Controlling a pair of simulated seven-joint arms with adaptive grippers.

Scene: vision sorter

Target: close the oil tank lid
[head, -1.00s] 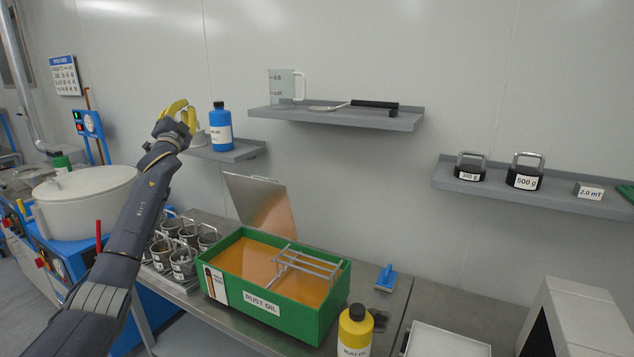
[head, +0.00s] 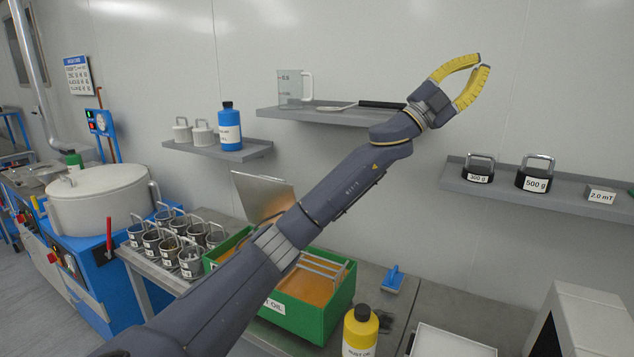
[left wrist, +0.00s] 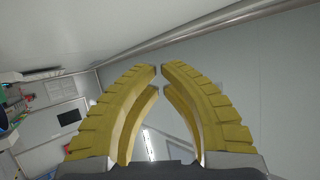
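The green oil tank (head: 306,317) stands on the metal bench, partly hidden behind my left arm. Its metal lid (head: 262,192) is open and stands tilted up at the tank's back left side. Orange oil (head: 306,289) and a wire rack (head: 325,268) show inside the tank. My left gripper (head: 483,62) is high in front of the wall, well above and to the right of the lid. Its yellow fingers bow outward and their tips nearly meet, with nothing between them; the fingers also show in the left wrist view (left wrist: 160,69). My right gripper is not in view.
Several metal cups (head: 190,258) stand left of the tank. A yellow bottle (head: 360,330) and a blue-handled tool (head: 393,279) are at its right. Wall shelves hold a measuring jug (head: 292,87), a blue bottle (head: 229,125) and weights (head: 535,175). My arm crosses in front of the middle shelf.

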